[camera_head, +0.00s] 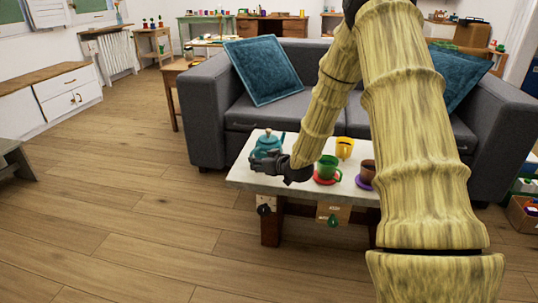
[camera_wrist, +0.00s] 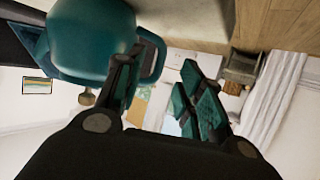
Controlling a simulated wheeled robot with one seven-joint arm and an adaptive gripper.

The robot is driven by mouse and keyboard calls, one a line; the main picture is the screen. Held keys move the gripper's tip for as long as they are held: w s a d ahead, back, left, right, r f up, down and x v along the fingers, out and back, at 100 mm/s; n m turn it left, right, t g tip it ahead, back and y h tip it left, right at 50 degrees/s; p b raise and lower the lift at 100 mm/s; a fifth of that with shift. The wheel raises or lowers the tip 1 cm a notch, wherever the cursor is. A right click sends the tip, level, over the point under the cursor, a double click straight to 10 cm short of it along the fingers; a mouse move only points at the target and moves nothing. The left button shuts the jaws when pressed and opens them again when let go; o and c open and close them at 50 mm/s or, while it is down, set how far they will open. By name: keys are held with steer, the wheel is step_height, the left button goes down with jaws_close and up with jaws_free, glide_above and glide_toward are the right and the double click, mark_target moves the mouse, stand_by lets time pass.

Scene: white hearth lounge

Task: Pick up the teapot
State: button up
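The teal teapot (camera_head: 266,144) stands upright near the left end of the pale low table (camera_head: 240,178). My gripper (camera_head: 262,166) is beside it, at its near side, at about table height. In the wrist view the teapot (camera_wrist: 92,40) fills the upper left and appears upside down, its lid knob pointing down. Its handle loop shows just right of one finger, between the spread fingers of my gripper (camera_wrist: 160,68). The gripper is open. I cannot tell whether that finger touches the pot or handle.
A green cup (camera_head: 327,168) on a red saucer, a yellow cup (camera_head: 345,148) and a brown cup (camera_head: 367,171) on a purple saucer stand right of my gripper. A grey sofa (camera_head: 205,118) is behind the table. The wooden floor (camera_head: 130,200) to the left is clear.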

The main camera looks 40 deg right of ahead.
steer(key=b+x, duration=0.1)
steer(key=x, duration=0.1)
steer(key=b+x, duration=0.1)
steer(key=x, duration=0.1)
steer(key=shift+w+f, duration=0.1)
steer(key=shift+f, duration=0.25)
steer(key=shift+r, duration=0.1)
jaws_close()
steer(key=shift+r, duration=0.1)
